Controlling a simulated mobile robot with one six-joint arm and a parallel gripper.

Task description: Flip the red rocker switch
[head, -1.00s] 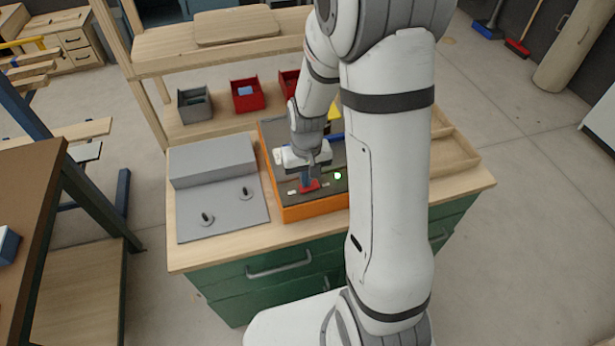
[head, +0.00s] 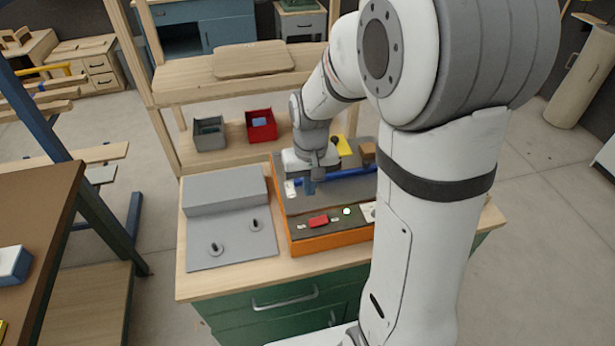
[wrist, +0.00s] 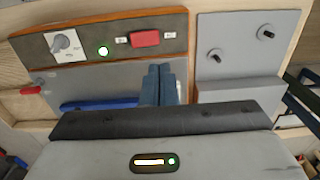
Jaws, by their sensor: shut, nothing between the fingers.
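The red rocker switch (head: 318,221) sits on the dark front strip of an orange-edged panel (head: 335,243), between two small pale labels. It also shows in the wrist view (wrist: 145,39), clear of the fingers. Which way the rocker is tilted is too small to tell. My gripper (head: 309,188) is shut and empty, behind the switch and apart from it, over the grey part of the panel. Its blue fingers are together in the wrist view (wrist: 163,75). A round lamp (wrist: 102,51) beside the switch glows green.
A rotary knob (wrist: 64,42) is beyond the lamp. A grey board (head: 230,245) with two small toggles stands left of the panel. A blue bar (head: 350,177) lies behind my fingers. Grey (head: 209,133) and red (head: 261,125) bins stand at the back.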

